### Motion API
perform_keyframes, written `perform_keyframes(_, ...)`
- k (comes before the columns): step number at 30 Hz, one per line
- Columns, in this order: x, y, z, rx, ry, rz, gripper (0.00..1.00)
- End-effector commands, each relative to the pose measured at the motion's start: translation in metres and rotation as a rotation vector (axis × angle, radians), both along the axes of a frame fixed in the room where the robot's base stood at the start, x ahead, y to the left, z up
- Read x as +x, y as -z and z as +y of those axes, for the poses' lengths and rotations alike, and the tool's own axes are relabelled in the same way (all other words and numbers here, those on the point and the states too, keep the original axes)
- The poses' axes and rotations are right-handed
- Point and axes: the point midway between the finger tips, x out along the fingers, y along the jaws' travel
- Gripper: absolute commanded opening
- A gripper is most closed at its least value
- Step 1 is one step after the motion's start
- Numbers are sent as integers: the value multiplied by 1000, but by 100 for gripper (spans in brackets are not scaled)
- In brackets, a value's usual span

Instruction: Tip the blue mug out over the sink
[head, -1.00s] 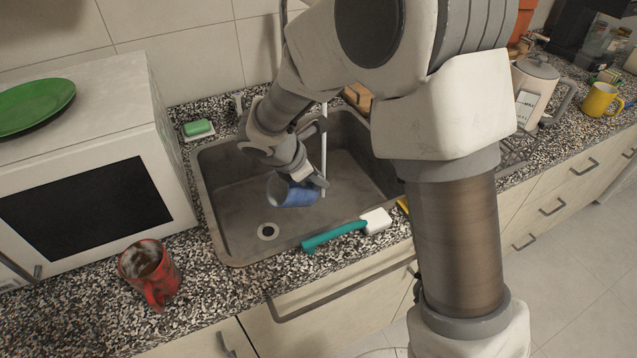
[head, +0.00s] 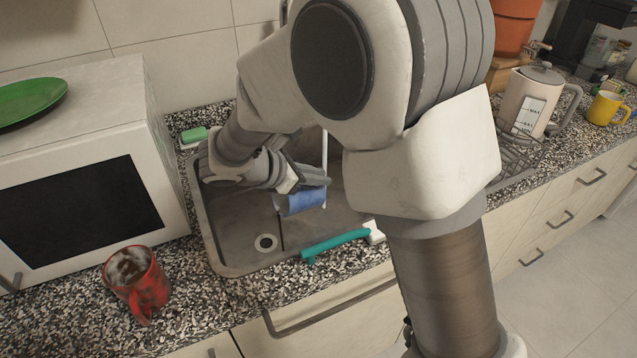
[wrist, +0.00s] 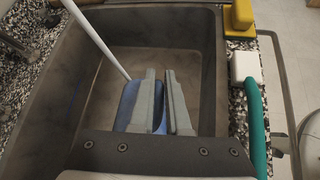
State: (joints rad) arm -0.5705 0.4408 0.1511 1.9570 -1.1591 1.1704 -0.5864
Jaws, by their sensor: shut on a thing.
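The blue mug (head: 303,203) hangs over the grey sink (head: 236,222) in the head view, tipped well off upright. Which way its mouth faces is hard to tell, as my gripper (head: 308,181) covers its upper part. My gripper is shut on the mug. In the wrist view the mug (wrist: 128,103) shows as a blue patch beside and between the fingers of my gripper (wrist: 160,74), with the sink (wrist: 200,28) beneath. No liquid is visible leaving the mug.
A teal-handled brush (head: 335,242) lies on the sink's front edge. A red mug (head: 137,283) stands on the counter at left, beside the microwave (head: 80,205). A green sponge (head: 193,135) sits behind the sink. A thin white tap spout (wrist: 95,38) passes close to the mug.

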Motion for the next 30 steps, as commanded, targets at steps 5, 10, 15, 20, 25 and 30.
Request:
perform_keyframes(5,-1,-3,3,-75,-2,-52,0)
perform_keyframes(10,-3,-9,5,-160,-2,-108,0)
perform_keyframes(15,-5,-16,9,-253,-2,-172,0)
perform_keyframes(20,-7,-21,11,-317,-1,-213,0)
perform_keyframes(25,-8,-25,11,-348,0,-236,0)
perform_keyframes(30,-8,-25,12,-353,2,-240,0)
